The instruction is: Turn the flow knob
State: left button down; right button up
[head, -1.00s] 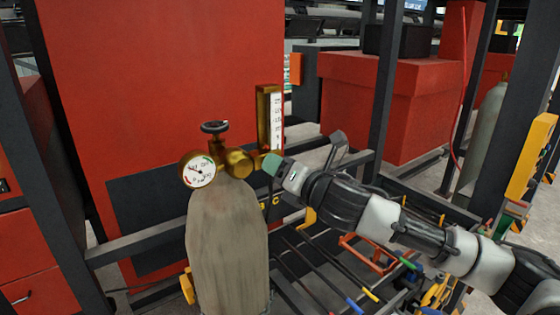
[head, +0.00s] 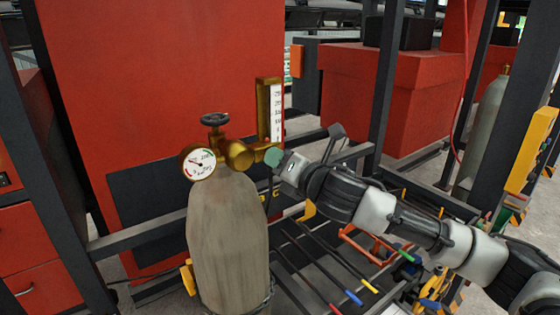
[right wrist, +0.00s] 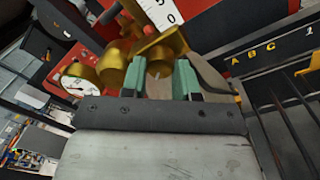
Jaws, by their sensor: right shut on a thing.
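A grey gas cylinder (head: 228,245) stands upright with a brass regulator (head: 238,154) on top. The regulator carries a round gauge (head: 198,164), a dark handwheel (head: 215,119) and an upright flow tube (head: 264,108) with a white scale. My right gripper (head: 272,156) comes in from the right and meets the regulator's right end, below the tube. In the right wrist view, its green fingers (right wrist: 160,80) are shut on a brass part, the flow knob (right wrist: 159,63). The fingers and the brass body partly hide the knob. My left gripper is out of view.
A red cabinet wall (head: 160,80) stands behind the cylinder. A dark frame rail (head: 150,237) runs behind it. Right of the cylinder, a low rack holds several rods with coloured ends (head: 354,298), under my right arm. A dark post (head: 382,90) stands behind the arm.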

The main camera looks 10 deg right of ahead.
jog(key=shift+a+m+t+h, duration=0.1)
jog(key=shift+m+t+h, duration=0.15)
jog(key=shift+m, duration=4.25)
jog(key=shift+m+t+h, duration=0.15)
jog(key=shift+m+t, duration=0.1)
jog(key=shift+m, duration=4.25)
jog(key=o, duration=0.9)
jog(key=b+v, duration=0.5)
jog(key=v, duration=0.6)
jog(key=shift+w, duration=0.1)
